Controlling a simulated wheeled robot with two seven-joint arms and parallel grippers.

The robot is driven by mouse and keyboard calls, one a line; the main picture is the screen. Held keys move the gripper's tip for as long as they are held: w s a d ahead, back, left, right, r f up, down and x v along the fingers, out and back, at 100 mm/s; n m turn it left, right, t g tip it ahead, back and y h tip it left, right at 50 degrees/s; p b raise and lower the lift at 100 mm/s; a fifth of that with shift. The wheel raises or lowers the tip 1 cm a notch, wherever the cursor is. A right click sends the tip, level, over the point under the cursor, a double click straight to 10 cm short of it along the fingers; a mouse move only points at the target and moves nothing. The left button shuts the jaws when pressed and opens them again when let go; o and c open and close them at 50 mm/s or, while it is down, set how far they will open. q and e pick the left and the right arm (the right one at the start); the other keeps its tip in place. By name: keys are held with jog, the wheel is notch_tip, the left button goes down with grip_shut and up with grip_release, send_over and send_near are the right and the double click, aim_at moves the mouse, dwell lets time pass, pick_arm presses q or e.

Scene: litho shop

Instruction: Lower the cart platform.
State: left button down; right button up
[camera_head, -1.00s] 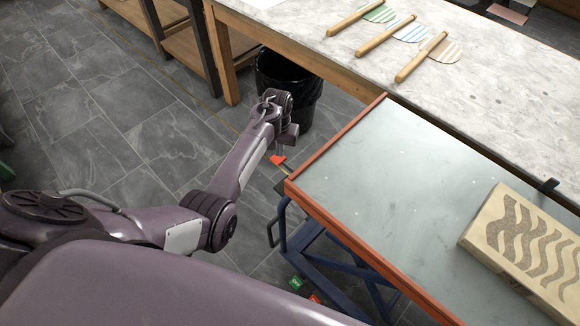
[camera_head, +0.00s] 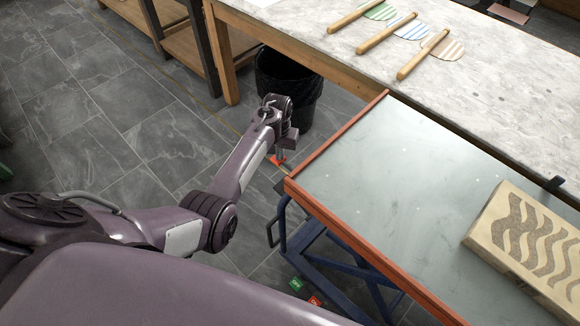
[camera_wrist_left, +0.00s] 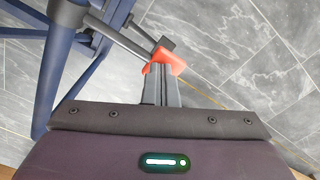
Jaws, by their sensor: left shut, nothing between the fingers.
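The cart's platform (camera_head: 375,165) has a pale grey top with an orange-red rim and stands on a dark blue frame (camera_head: 325,255). A red piece (camera_head: 277,160) on a dark bar shows beside the platform's left corner; in the left wrist view the red piece (camera_wrist_left: 166,62) sits right at my fingertips. My left gripper (camera_head: 285,150) is shut with nothing between its fingers, pointing down; the fingers (camera_wrist_left: 161,80) overlap the red piece in the picture, and whether they touch it I cannot tell. A green tag (camera_head: 296,284) and a red tag (camera_head: 314,300) show low by the frame. My right gripper is out of view.
A patterned block (camera_head: 525,240) lies on the platform. A stone-topped table (camera_head: 480,100) with several wooden-handled paddles (camera_head: 422,58) runs along the back. A black bin (camera_head: 305,85) stands behind my left gripper. Tiled floor (camera_head: 90,120) is clear at left.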

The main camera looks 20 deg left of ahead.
pick_arm(q)
jog(key=shift+f+b, duration=0.45)
jog(key=shift+f, duration=0.4)
jog(key=shift+f+b, duration=0.5)
jog(key=shift+f, duration=0.25)
jog(key=shift+r, duration=0.1)
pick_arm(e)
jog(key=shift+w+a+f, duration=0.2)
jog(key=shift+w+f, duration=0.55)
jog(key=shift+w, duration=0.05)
pick_arm(q)
jog(key=shift+s, duration=0.1)
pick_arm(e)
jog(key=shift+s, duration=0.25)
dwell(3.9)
pick_arm(q)
notch_tip(320, 180, up, 8)
jog(key=p, duration=0.9)
jog(key=shift+r, duration=0.1)
jog(key=shift+f, duration=0.2)
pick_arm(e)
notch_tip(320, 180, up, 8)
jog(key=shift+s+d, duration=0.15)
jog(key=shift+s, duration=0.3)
